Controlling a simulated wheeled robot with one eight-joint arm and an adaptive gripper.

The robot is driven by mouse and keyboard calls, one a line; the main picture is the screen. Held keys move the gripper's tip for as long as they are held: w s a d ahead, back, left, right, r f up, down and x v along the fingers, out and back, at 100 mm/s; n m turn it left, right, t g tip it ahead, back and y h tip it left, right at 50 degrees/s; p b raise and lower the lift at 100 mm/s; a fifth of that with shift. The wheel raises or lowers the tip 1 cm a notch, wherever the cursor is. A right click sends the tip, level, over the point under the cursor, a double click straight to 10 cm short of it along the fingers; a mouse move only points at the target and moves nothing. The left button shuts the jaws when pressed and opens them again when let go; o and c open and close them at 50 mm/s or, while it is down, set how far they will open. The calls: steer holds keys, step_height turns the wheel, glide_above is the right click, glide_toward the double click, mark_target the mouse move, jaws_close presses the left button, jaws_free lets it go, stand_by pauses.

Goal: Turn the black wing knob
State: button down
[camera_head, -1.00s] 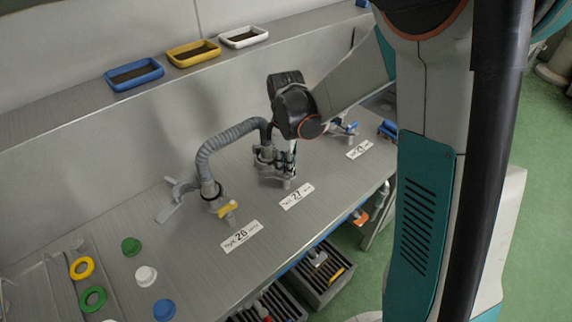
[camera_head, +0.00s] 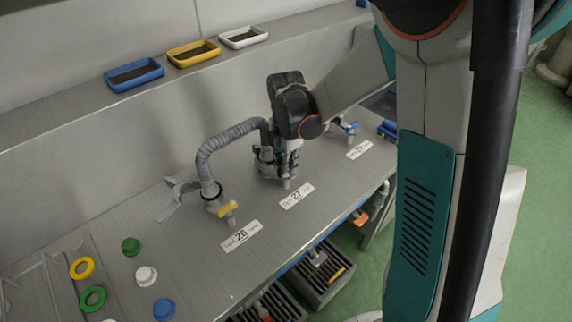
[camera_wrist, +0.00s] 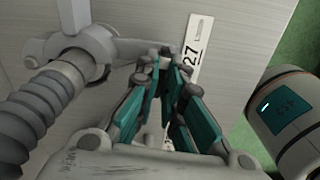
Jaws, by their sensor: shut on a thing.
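My gripper (camera_head: 285,168) is lowered over the fitting behind the label 27 plate (camera_head: 296,196). In the wrist view its fingertips (camera_wrist: 165,62) are closed together at the end of a grey metal fitting (camera_wrist: 92,45), beside the label 27 plate (camera_wrist: 194,58). The black wing knob is hidden between and behind the fingers, so its angle cannot be told. The neighbouring yellow wing knob (camera_head: 229,208) at label 26 and blue wing knob (camera_head: 348,126) behind the right-hand label stand clear of my gripper.
A grey corrugated hose (camera_head: 219,140) arches from the label 26 fitting close beside my gripper; it also shows in the wrist view (camera_wrist: 44,108). Coloured caps, such as a green one (camera_head: 131,246), lie at left. Trays (camera_head: 135,75) stand on the ledge. Slatted crates (camera_head: 316,280) sit below the edge.

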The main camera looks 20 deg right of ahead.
steer(key=shift+n, duration=0.6)
steer(key=c, duration=1.7)
jaws_free()
step_height(320, 180, up, 12)
steer(key=shift+r, duration=0.1)
steer(key=shift+o, duration=0.3)
